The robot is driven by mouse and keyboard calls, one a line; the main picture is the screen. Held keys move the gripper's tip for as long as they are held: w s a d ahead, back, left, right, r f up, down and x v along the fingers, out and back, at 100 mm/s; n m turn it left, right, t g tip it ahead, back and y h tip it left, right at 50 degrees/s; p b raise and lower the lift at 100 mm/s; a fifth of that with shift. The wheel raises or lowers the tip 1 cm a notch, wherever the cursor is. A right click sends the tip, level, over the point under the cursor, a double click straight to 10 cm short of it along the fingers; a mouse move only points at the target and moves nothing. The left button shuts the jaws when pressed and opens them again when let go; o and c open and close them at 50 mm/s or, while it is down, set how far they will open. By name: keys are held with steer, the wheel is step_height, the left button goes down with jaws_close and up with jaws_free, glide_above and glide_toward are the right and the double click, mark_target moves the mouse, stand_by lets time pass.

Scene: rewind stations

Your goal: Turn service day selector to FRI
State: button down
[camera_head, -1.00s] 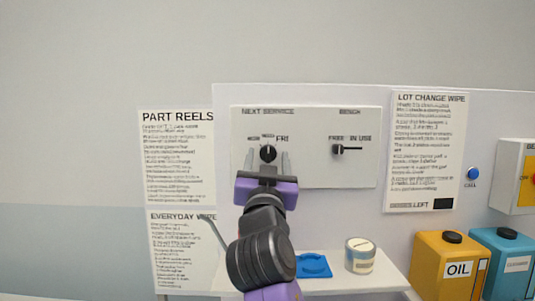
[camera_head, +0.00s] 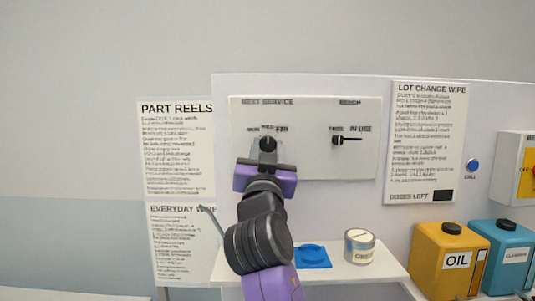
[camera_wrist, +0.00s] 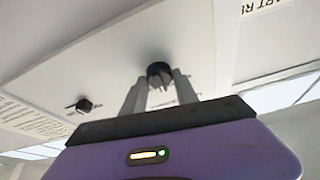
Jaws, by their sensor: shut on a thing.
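The service day selector (camera_head: 267,144) is a small black knob on the white wall panel under NEXT SERVICE. The labels MON, WED and FRI sit above it, with FRI (camera_head: 282,129) at the upper right. Its pointer looks about upright, towards WED, but is too small to read surely. My gripper (camera_head: 267,153) reaches it from below, and its grey fingers are shut on the knob. The wrist view shows the dark knob (camera_wrist: 159,69) at the fingertips, which partly hide it.
A second black selector (camera_head: 338,140) under BENCH is to the right, marked FREE and IN USE. Below are a shelf with a blue item (camera_head: 313,257) and a tin (camera_head: 360,248). Yellow oil (camera_head: 447,262) and blue (camera_head: 505,258) containers stand at right.

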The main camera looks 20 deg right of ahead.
steer(key=m+b, duration=0.1)
steer(key=b, duration=0.1)
steer(key=m+h+b, duration=0.1)
steer(key=b, duration=0.1)
steer(key=shift+a+f+g, duration=0.15)
steer(key=shift+f+g, duration=0.15)
steer(key=shift+f, duration=0.05)
steer(key=m+g+h+b, duration=0.1)
steer(key=m+b, duration=0.2)
steer(key=b, duration=0.1)
steer(key=shift+h, duration=0.3)
steer(key=m+g+b, duration=0.1)
steer(key=m+b, duration=0.2)
steer(key=shift+r+h, duration=0.2)
steer(key=shift+h, duration=0.2)
steer(key=shift+r+m+g+h+b, duration=0.15)
steer(key=shift+m+g+b, duration=0.25)
steer(key=shift+m, duration=0.45)
steer(key=shift+r+m+g+h+b, duration=0.1)
steer(key=shift+m+g+h+b, duration=0.25)
steer(key=shift+m, duration=0.8)
steer(key=c, duration=0.9)
jaws_free()
steer(key=shift+c, duration=0.2)
